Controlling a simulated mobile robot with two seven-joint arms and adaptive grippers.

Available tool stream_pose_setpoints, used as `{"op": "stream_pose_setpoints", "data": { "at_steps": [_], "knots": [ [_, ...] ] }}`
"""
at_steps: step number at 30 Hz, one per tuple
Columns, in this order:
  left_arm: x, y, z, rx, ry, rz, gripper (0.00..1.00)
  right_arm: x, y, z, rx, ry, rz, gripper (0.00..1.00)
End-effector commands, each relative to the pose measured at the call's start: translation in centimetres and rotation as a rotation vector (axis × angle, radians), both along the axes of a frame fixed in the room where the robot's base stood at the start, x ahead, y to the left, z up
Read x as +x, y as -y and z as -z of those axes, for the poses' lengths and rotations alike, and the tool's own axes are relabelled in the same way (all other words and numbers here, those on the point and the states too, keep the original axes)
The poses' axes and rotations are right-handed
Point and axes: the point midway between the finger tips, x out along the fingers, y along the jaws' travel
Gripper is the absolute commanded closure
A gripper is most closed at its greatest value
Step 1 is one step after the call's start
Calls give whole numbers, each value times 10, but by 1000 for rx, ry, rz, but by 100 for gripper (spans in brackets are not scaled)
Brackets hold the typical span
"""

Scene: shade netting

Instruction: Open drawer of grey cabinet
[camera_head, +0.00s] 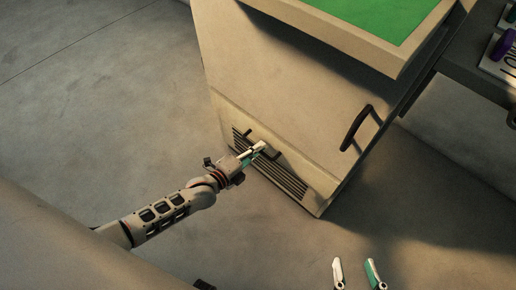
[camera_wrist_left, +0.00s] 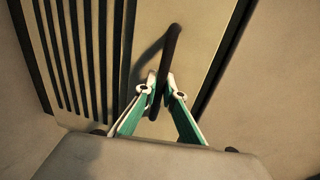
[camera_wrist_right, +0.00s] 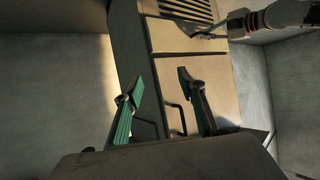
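The beige-grey cabinet (camera_head: 290,90) stands in the middle of the head view. Its low drawer front (camera_head: 315,175) carries a slatted vent and a dark bar handle (camera_head: 252,136). My left gripper (camera_head: 261,147) is at this handle. In the left wrist view the handle (camera_wrist_left: 172,45) runs between the fingertips (camera_wrist_left: 160,78), which are closed around it. The drawer front looks about flush, with a dark seam along its edge. My right gripper (camera_head: 352,264) is open and empty, away from the cabinet; its spread fingers also show in the right wrist view (camera_wrist_right: 158,82).
A larger door above has its own dark handle (camera_head: 355,128), apart from both grippers. The cabinet top is green (camera_head: 375,22). A dark bench (camera_head: 465,75) stands at the right. The floor (camera_head: 90,110) left of and in front of the cabinet is clear.

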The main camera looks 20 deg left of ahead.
Motion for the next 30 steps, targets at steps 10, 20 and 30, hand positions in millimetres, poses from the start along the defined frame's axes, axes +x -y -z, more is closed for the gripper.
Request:
{"op": "stream_pose_setpoints", "data": {
  "at_steps": [10, 20, 30],
  "knots": [
    [-23, -9, -4, -1, 3, -1, 100, 5, 2, -9, -12, 19, -2, 60],
    [-99, -37, -4, 1, 3, -1, 100, -4, 19, 5, -89, -14, -12, 60],
    [-186, -67, -1, 0, -2, 0, 100, -14, 32, 19, -139, -45, -20, 60]
  ]
}}
